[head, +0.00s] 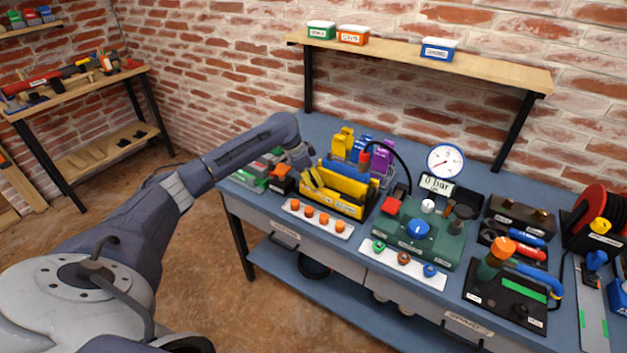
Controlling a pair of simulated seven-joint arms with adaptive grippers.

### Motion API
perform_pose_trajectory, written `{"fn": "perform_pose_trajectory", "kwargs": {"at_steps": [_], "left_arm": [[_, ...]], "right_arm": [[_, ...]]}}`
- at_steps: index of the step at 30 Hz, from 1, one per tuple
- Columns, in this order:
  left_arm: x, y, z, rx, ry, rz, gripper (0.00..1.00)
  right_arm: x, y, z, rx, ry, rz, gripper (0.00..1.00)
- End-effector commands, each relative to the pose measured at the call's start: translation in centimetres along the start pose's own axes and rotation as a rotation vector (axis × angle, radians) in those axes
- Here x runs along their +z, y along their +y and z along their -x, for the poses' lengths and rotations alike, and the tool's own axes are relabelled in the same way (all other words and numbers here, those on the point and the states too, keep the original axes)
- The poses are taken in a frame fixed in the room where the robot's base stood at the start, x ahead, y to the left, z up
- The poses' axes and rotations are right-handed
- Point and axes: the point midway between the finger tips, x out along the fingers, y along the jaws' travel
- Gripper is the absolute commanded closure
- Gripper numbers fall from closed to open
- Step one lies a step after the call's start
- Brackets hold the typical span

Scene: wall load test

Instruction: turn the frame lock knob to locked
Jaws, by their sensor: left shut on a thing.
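My left gripper (307,173) reaches down at the left end of a yellow caddy (340,190) on the blue bench. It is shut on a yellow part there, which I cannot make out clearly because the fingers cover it. No knob can be read as the frame lock knob at this size. A blue knob (418,230) sits on top of a green box (425,243) right of the caddy, well apart from my gripper. My right gripper is not in view.
A strip of orange knobs (317,219) lies in front of the caddy. A round gauge (445,161) and a black hose (405,160) stand behind the green box. A black plate (505,297) with an orange-topped handle is at right. A wall shelf (490,75) overhangs the back.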

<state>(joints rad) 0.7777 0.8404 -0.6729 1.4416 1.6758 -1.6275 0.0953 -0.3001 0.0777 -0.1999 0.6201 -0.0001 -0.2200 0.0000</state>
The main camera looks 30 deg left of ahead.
Motion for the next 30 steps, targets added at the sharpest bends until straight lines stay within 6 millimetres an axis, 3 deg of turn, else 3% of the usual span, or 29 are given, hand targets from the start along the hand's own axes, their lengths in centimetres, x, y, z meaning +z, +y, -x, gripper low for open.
{"fn": "perform_pose_trajectory", "kwargs": {"at_steps": [23, 24, 30], "left_arm": [[0.00, 0.07, -0.10, 0.035, -0.001, -0.082, 0.99], [0.00, 0.07, -0.10, 0.035, -0.001, -0.082, 0.66], [-0.01, 0.05, -0.06, 0.034, -0.001, -0.081, 0.42]], "right_arm": [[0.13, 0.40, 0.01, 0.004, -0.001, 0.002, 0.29], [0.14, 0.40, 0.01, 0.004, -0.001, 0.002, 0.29], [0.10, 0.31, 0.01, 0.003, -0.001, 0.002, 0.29]]}}
